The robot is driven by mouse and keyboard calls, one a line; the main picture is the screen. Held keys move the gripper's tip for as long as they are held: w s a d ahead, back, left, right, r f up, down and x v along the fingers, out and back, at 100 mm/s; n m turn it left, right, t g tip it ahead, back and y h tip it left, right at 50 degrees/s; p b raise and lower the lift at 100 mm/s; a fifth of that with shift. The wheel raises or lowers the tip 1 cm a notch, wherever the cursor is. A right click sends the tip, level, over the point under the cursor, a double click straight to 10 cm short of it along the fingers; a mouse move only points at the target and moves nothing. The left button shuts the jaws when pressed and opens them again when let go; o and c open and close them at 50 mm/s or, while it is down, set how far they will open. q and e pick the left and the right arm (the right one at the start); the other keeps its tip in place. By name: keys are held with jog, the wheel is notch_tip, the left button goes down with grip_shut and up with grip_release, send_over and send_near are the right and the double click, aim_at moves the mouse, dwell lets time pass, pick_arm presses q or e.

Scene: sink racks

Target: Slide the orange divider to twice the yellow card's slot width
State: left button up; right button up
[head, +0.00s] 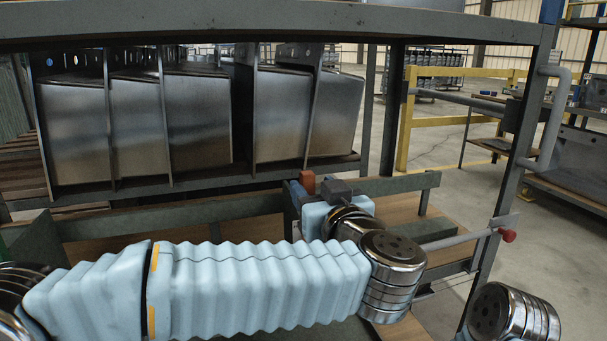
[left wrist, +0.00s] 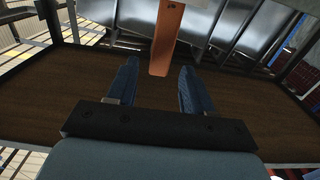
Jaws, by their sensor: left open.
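The orange divider (left wrist: 166,38) hangs down at the top centre of the left wrist view, its lower end just ahead of and between my left fingertips. In the head view a small orange end (head: 307,182) shows beside my left gripper (head: 299,192), below the shelf edge. My left gripper, with two dark blue fingers, is open and empty in the left wrist view (left wrist: 157,80). Contact between the fingers and the divider does not show. I cannot make out the yellow card in either view. My right gripper is not in view.
Grey metal bins (head: 138,125) stand between upright plates on the rack shelf (head: 210,180). A rack beam (head: 250,20) runs overhead, with a post (head: 515,150) at right. A rod with a red knob (head: 508,235) sticks out at right. A brown board (left wrist: 75,85) lies beneath the left gripper.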

aim_at(309, 183)
pick_arm(q)
jog(key=x, duration=0.6)
jog(key=shift+w, duration=0.15)
grip_shut()
